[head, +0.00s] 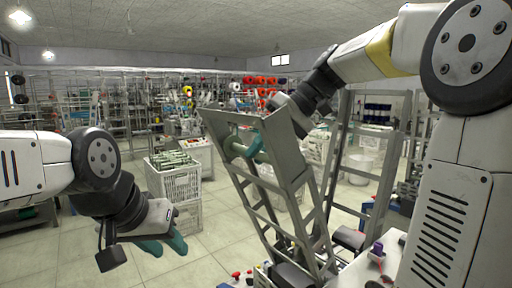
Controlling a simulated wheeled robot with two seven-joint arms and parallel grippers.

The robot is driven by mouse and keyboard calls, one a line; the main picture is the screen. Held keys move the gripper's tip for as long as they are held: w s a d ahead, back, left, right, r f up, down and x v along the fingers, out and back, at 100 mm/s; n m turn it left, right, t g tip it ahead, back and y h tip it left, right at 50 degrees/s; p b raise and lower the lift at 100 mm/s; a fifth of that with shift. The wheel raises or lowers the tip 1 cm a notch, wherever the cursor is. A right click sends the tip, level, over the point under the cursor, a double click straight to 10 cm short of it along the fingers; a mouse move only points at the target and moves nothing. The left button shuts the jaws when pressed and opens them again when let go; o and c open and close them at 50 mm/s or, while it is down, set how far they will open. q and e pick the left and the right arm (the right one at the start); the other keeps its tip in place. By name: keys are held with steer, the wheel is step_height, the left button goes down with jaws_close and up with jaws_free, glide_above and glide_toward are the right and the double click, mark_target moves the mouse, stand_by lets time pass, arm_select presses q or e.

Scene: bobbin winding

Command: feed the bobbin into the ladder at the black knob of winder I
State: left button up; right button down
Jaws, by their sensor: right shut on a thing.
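My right gripper (252,145) reaches from the upper right to the top of the grey metal ladder (239,190). Its teal fingers are shut on a pale green bobbin (262,157), which lies crosswise at the ladder's upper opening, between the side rails. The fingers and the rail partly hide the bobbin. I cannot tell whether it touches the ladder. My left gripper (165,246) hangs at the lower left, away from the ladder, with its teal fingers apart and empty. I cannot make out for sure which knob is the black one.
A white crate (174,187) of green bobbins stands on another crate behind my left gripper. Red knobs (249,273) show at the ladder's foot. A purple-topped part (377,248) stands on the pale surface at the lower right. Tiled floor (215,235) is clear between crates and ladder.

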stand_by(0.3)
steer(key=f, duration=0.1)
steer(key=d+f, duration=0.1)
steer(key=w+f, duration=0.1)
steer(key=shift+d+f, duration=0.2)
steer(key=shift+f, duration=0.2)
stand_by(0.5)
steer(key=c, duration=0.9)
jaws_free()
steer(key=s+d+r, duration=0.1)
steer(key=d+r, duration=0.2)
steer(key=r, duration=0.6)
steer(key=shift+r, duration=0.4)
